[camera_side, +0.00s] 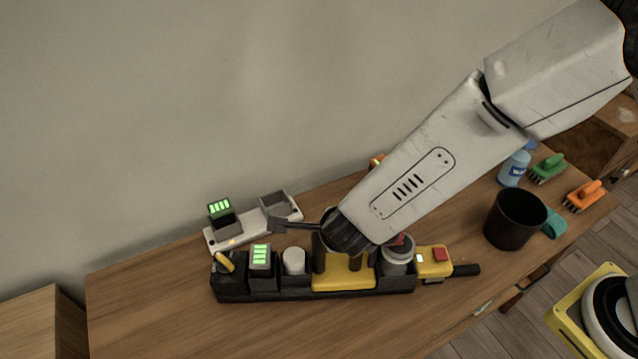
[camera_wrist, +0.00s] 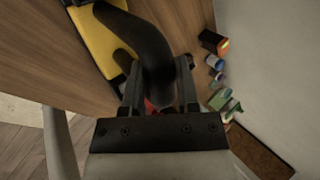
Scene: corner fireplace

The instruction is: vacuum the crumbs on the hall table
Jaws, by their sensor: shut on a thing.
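A yellow tool body (camera_side: 342,278), apparently the hand vacuum, sits in a long black caddy (camera_side: 300,287) on the wooden hall table (camera_side: 140,300). A dark arched handle rises from the yellow body. My gripper (camera_side: 335,228) is over it, its fingers partly hidden by the arm. In the wrist view, my gripper (camera_wrist: 158,80) is shut on the black curved handle (camera_wrist: 152,45), with the yellow body (camera_wrist: 98,40) at upper left. I cannot make out crumbs in either view.
A white charger (camera_side: 250,232) with a green-lit battery (camera_side: 220,213) stands behind the caddy. A yellow block with a red button (camera_side: 433,260) sits at its right end. Farther right are a black cup (camera_side: 515,220), blue bottle (camera_side: 514,169), green brush (camera_side: 548,167) and orange brush (camera_side: 582,196).

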